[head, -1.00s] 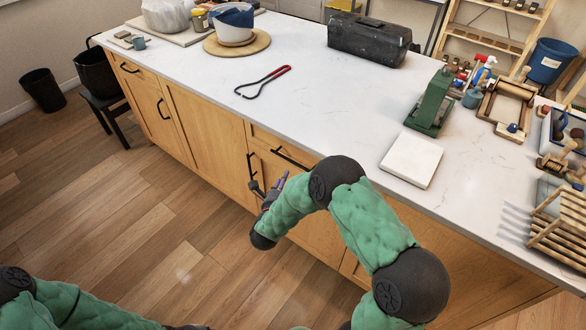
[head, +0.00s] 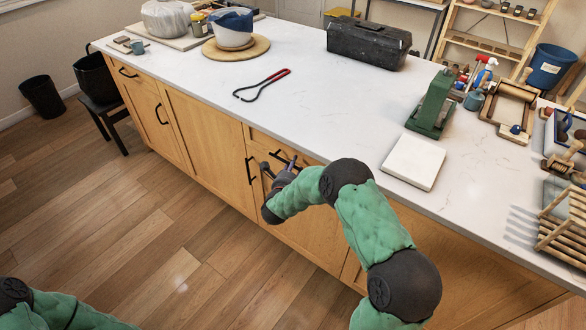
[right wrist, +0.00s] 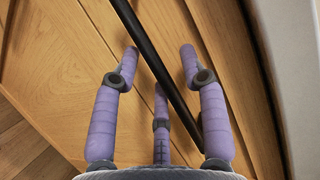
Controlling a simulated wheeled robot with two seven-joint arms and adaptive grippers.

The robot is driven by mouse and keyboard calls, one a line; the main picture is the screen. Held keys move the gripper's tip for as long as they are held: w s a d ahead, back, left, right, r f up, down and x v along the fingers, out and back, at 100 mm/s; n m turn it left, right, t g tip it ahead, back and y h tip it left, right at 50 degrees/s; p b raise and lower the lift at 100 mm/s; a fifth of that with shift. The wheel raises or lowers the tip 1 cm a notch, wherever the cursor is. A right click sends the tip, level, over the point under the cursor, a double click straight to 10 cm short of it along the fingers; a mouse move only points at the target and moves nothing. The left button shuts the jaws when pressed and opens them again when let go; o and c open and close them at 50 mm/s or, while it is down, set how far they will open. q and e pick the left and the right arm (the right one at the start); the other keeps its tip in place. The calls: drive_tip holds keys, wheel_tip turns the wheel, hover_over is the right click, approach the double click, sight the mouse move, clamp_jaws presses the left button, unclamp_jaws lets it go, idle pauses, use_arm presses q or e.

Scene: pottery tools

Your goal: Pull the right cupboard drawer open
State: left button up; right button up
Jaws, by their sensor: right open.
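The right cupboard drawer (head: 262,140) is a wooden front just under the white countertop, and it looks closed. Its black bar handle (head: 284,157) is partly hidden by my right gripper. My right gripper (head: 282,168) is at the drawer front, close to the handle. In the right wrist view the black handle (right wrist: 150,55) runs slantwise between the spread purple fingers of the open gripper (right wrist: 160,75). The fingers lie on both sides of the bar without closing on it; whether any finger touches it I cannot tell. My left gripper is not in view; only part of my left arm shows.
The countertop (head: 300,100) overhangs just above the drawer. A vertical door handle (head: 250,170) is left of my right gripper. A white tile (head: 413,161) and a green press (head: 432,105) stand on the counter. The wooden floor (head: 150,230) in front is clear.

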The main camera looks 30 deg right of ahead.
clamp_jaws()
drive_tip(key=shift+a, duration=0.1)
